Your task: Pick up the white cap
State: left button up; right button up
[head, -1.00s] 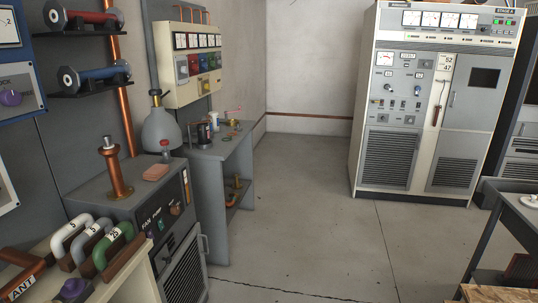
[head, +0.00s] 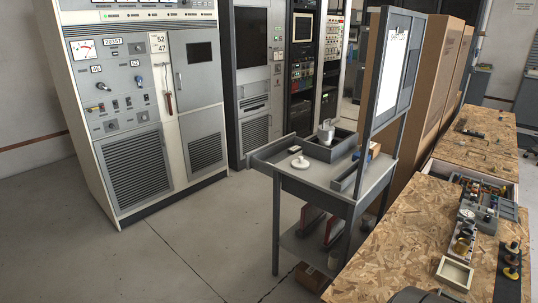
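A white, round, flat piece with a small knob on top, which looks like the white cap (head: 299,163), lies on the top of a grey cart (head: 318,178) in the middle of the head view. It sits left of a grey tray (head: 331,151) on the same cart. A white cup-like thing (head: 326,134) stands in or behind that tray; its lower part is hidden. Neither of my grippers is in view.
A grey transmitter cabinet (head: 146,150) stands at left, with darker racks (head: 255,135) behind the cart. A framed panel (head: 394,52) rises at the cart's right side. A chipboard bench (head: 390,255) with parts fills the right. The floor (head: 200,250) left of the cart is clear.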

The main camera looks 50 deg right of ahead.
aim_at(300, 164)
jog(key=i+z, duration=0.4)
jog(key=i+j+z, duration=0.15)
jog(key=i+z, duration=0.2)
jog(key=i+j+z, duration=0.25)
jog(key=z, duration=0.15)
jog(key=i+j, duration=0.05)
jog(key=i, duration=0.05)
